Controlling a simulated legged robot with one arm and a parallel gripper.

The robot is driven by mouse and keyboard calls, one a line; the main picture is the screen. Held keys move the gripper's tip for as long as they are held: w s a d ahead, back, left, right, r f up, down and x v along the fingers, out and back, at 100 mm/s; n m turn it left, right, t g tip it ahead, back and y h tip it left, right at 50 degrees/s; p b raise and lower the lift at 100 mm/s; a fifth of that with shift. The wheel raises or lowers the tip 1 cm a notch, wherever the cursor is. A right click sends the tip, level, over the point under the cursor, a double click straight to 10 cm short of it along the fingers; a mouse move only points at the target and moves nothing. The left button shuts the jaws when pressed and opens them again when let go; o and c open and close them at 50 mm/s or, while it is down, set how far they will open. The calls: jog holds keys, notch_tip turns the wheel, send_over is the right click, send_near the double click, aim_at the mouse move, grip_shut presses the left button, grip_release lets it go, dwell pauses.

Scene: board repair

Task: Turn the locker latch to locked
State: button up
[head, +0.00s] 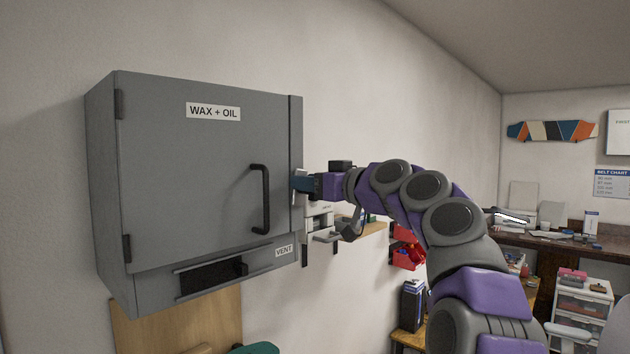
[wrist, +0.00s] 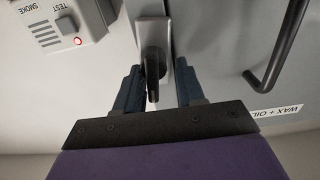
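The grey locker (head: 195,190) labelled WAX + OIL hangs on the wall at the left of the head view, with its door shut. My gripper (head: 299,181) is at the locker's right edge and covers the latch there. In the wrist view, the black latch handle (wrist: 152,72) sits on a pale metal plate (wrist: 150,27) at the locker edge and points toward my palm. My two dark blue fingers (wrist: 158,75) are open on either side of the handle, with visible gaps. Whether any part touches it I cannot tell.
The black door handle (head: 262,199) stands out left of my gripper in the head view. A VENT slot (head: 210,278) is below the door. A white smoke tester box (wrist: 60,25) is on the wall beside the latch. A workbench (head: 560,244) stands far right.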

jog(key=shift+s+a, duration=0.15)
jog(key=shift+d, duration=0.4)
jog(key=shift+c, duration=0.2)
jog(key=shift+d+r, duration=0.1)
jog(key=shift+d, duration=0.1)
jog(key=shift+c, duration=1.4)
grip_shut()
jog(key=shift+m, duration=0.3)
jog(key=shift+w+d+f+m+p, duration=0.15)
jog(key=shift+w+f+m+p, duration=0.15)
jog(key=shift+m+p, duration=2.25)
jog(key=shift+w+d+f+m+p, duration=0.2)
jog(key=shift+f+m+p, duration=0.25)
jog(key=shift+m+p, duration=2.1)
jog(key=shift+w+d+f+m+p, duration=0.3)
jog(key=shift+m+p, duration=1.3)
jog(key=shift+m, duration=1.9)
